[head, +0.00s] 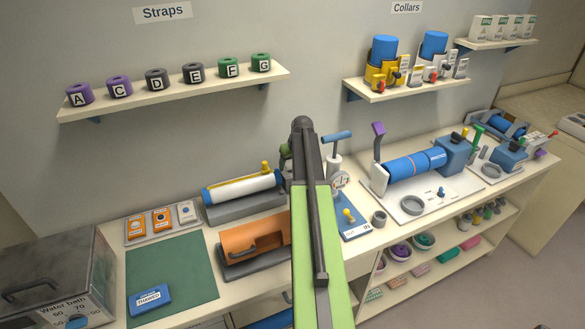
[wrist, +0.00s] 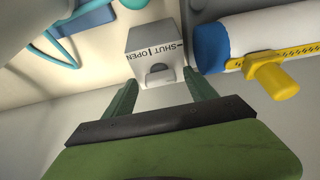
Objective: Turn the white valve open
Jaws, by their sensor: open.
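In the wrist view, a pale grey-white block (wrist: 152,42) is marked SHUT and OPEN with a short line between the words. A darker rounded part (wrist: 158,70) shows on its near face. I cannot tell for sure that this is the white valve, nor how far it is turned. My gripper (wrist: 161,80) is open, with its two dark green fingers either side of the block's near end. I cannot tell whether they touch it. In the head view, my arm hides the block and most of my gripper.
A white cylinder (wrist: 265,38) with a blue end and a yellow knob (wrist: 272,80) lies close right of the block in the wrist view. In the head view, an orange case (head: 254,240) stands before that cylinder (head: 238,190). A small gauge (head: 341,181) stands right of my arm.

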